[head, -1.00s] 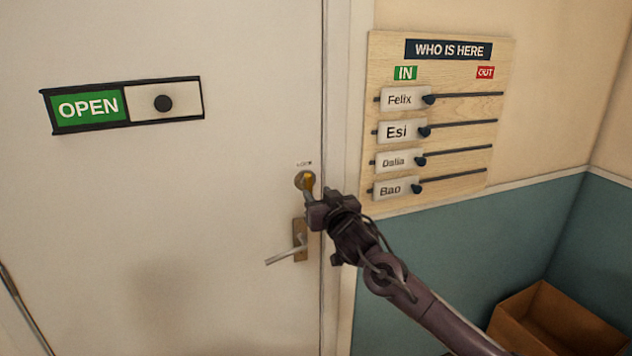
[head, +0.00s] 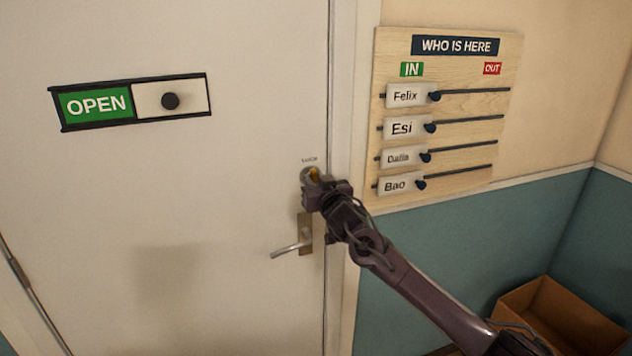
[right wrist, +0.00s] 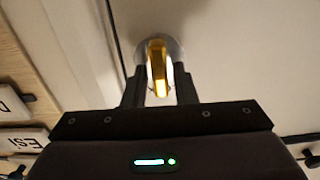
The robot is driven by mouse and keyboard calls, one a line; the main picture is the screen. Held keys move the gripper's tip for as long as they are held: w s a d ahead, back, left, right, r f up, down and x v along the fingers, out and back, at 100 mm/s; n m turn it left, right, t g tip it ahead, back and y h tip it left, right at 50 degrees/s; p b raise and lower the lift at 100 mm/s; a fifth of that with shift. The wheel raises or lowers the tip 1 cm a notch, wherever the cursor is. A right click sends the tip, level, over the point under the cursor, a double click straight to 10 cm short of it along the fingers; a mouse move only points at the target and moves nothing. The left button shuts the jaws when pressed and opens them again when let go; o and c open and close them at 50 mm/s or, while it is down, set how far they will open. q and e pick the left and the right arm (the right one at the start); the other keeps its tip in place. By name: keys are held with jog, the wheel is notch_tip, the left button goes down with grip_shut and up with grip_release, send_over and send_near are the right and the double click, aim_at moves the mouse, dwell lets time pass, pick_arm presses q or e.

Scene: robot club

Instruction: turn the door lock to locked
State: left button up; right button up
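The door lock is a round metal plate with a yellow thumb-turn (head: 314,174) on the white door (head: 240,200), above the lever handle (head: 290,250). Small lettering above it is too blurred to read. My right gripper (head: 312,188) is at the lock and hides its lower part. In the right wrist view, the yellow thumb-turn (right wrist: 157,68) stands between the two dark fingers of my right gripper (right wrist: 160,88). The fingers are apart, with a narrow gap seeming to show on each side. My left gripper is not in view.
A sliding sign (head: 98,103) on the door reads OPEN. A WHO IS HERE board (head: 475,120) with several name sliders hangs right of the door frame (head: 345,150). An open cardboard box (head: 555,315) stands at the lower right.

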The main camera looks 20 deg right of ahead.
jog(key=shift+c, duration=1.3)
jog(key=shift+m, duration=0.3)
jog(key=m, duration=0.3)
jog(key=shift+f+m, duration=0.1)
jog(key=shift+m, duration=0.2)
jog(key=m, duration=0.4)
jog(key=shift+d+m, duration=0.15)
jog(key=shift+m, duration=0.15)
jog(key=m, duration=0.6)
jog(key=m+p, duration=0.1)
jog(key=m, duration=0.2)
jog(key=shift+d+f, duration=0.15)
jog(key=shift+f, duration=0.1)
